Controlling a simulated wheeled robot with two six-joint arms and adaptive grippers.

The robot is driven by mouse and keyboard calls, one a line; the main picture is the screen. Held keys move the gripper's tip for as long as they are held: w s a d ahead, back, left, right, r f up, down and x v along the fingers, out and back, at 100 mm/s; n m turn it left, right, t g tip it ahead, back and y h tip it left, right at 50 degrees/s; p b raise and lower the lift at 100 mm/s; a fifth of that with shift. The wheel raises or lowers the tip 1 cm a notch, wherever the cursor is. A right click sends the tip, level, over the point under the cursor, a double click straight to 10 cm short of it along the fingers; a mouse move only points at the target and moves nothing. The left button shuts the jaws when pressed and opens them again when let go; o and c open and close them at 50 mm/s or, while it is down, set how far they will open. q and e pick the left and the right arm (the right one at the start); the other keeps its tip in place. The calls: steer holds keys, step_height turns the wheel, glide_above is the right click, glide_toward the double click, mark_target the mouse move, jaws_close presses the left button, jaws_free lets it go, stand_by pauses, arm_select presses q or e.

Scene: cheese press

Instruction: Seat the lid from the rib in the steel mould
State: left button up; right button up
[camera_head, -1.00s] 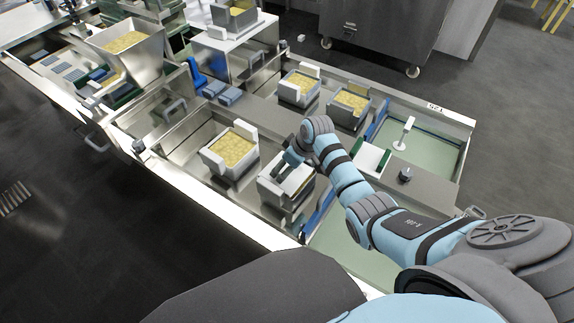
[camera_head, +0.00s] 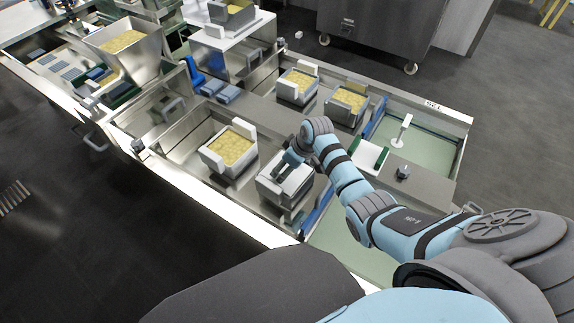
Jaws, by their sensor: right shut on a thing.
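A steel mould (camera_head: 273,191) stands at the front of the near bay, right of a mould full of yellow curd. The white lid (camera_head: 297,180) is at the top of this steel mould; whether it lies level inside the walls cannot be told. My right gripper (camera_head: 287,162) is over the lid and shut on it, seemingly at its rib; the fingertips and the rib are mostly hidden by the gripper itself. My left gripper is not in view.
Curd-filled moulds stand beside it (camera_head: 230,150) and behind, one at the back left (camera_head: 297,86) and one at the back right (camera_head: 346,105). A green-edged white tray (camera_head: 368,155) and a dark knob (camera_head: 403,172) lie right of my forearm. Blue bars stand close to the mould's right.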

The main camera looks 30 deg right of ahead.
steer(key=shift+f, duration=0.3)
steer(key=o, duration=1.3)
step_height(320, 180, up, 10)
steer(key=p, duration=1.1)
steer(key=shift+r, duration=0.15)
steer(key=shift+f, duration=0.2)
